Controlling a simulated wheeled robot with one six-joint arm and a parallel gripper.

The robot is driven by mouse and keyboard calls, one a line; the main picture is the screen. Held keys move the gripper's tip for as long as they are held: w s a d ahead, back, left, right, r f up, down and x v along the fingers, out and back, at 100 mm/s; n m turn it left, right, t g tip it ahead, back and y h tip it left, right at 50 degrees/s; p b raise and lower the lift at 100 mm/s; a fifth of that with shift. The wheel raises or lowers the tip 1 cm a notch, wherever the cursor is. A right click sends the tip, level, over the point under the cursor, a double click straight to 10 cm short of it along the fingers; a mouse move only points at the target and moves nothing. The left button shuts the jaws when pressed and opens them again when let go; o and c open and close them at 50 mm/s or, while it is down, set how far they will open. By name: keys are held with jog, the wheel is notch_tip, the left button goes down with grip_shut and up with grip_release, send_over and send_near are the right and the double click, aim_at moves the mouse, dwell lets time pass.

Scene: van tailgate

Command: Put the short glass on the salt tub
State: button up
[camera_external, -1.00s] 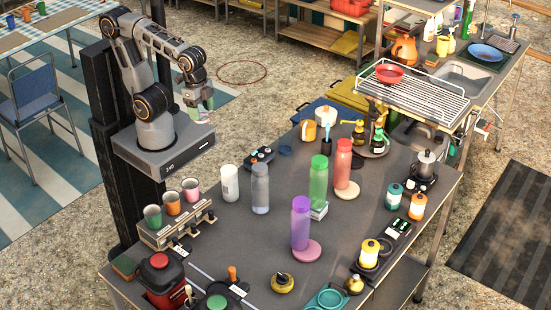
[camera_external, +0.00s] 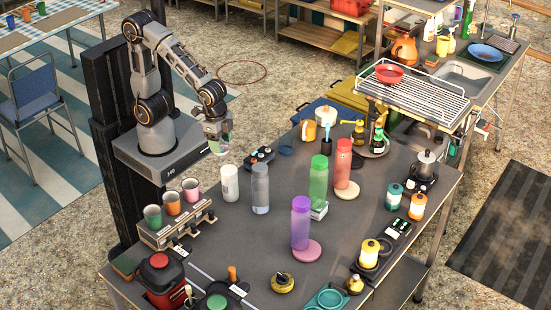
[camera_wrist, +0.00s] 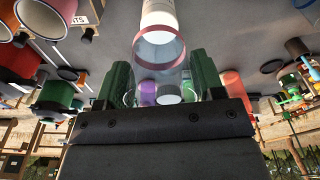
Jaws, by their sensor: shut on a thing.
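The short glass (camera_wrist: 160,52) is clear with a pinkish band at its rim. My gripper (camera_wrist: 161,78) is shut on it, with a green finger on each side. In the external view my gripper (camera_external: 217,133) holds the glass (camera_external: 219,147) in the air beyond the table's back left edge. A plain white cylinder (camera_external: 230,183), likely the salt tub, stands upright on the table below and right of the glass. It also seems to show in the wrist view as a white cylinder (camera_wrist: 158,14) past the glass rim. Its label is not readable.
A grey bottle (camera_external: 260,188) stands close right of the white cylinder. A rack with several cups (camera_external: 172,203) is to the left. Green (camera_external: 318,182), purple (camera_external: 300,223) and red bottles (camera_external: 343,165) stand further right.

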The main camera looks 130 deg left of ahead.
aim_at(227, 150)
jog(key=shift+w+a+f+b, duration=0.1)
jog(key=shift+w+f+b, duration=0.25)
jog(key=shift+w+f, duration=0.3)
jog(key=shift+w+f+b, duration=0.35)
jog(key=shift+w+f, duration=0.05)
jog(key=shift+f, duration=0.3)
jog(key=f+b, duration=0.3)
jog(key=shift+w+f, duration=0.3)
jog(key=shift+w, duration=0.05)
jog(key=shift+f, duration=0.2)
jog(key=o, duration=0.9)
jog(key=r, duration=0.4)
jog(key=s+r, duration=0.1)
jog(key=r, duration=0.6)
jog(key=shift+s+r, duration=0.2)
jog(key=shift+r, duration=0.1)
jog(key=shift+s+d+r, duration=0.15)
jog(key=shift+s+d, duration=0.1)
jog(key=shift+s, duration=0.05)
jog(key=s+d+f+t, duration=0.1)
jog(key=s, duration=0.1)
jog(key=s+d+f+m, duration=0.1)
jog(key=s, duration=0.1)
jog(key=s+d+f+m+t, duration=0.1)
jog(key=s, duration=0.2)
jog(key=shift+d+t, duration=0.25)
jog(key=shift+t, duration=0.05)
